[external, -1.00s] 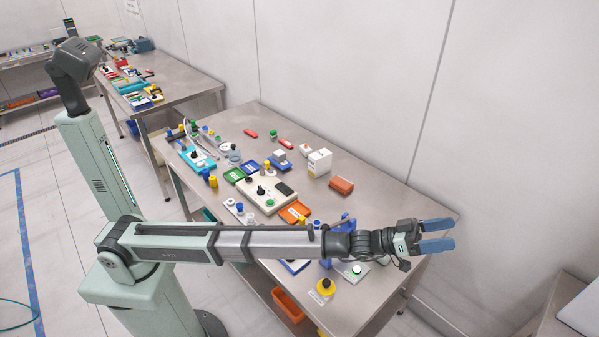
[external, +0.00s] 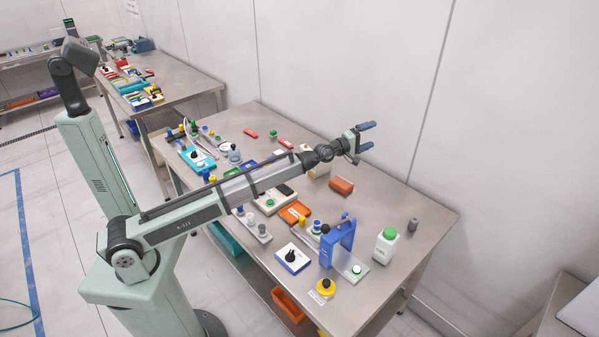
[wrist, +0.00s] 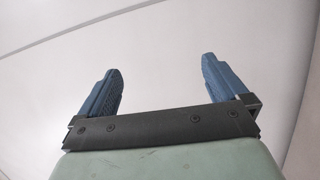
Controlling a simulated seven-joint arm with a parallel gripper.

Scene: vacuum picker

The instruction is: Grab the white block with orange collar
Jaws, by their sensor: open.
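My gripper (external: 370,136) is raised above the far side of the table, pointing right toward the wall. In the wrist view my gripper (wrist: 160,65) has its two blue fingers spread wide, with nothing between them and only pale wall beyond. A white block (external: 320,173) stands on the table behind my forearm and wrist, which hide most of it. I cannot make out an orange collar on it. The wrist view shows no part of the table.
An orange-brown block (external: 341,186) lies right of the white block. A white bottle with a green cap (external: 385,246), a grey cylinder (external: 413,225) and a blue frame (external: 338,243) stand nearer the right end. Several coloured parts crowd the left. The table's far right is mostly clear.

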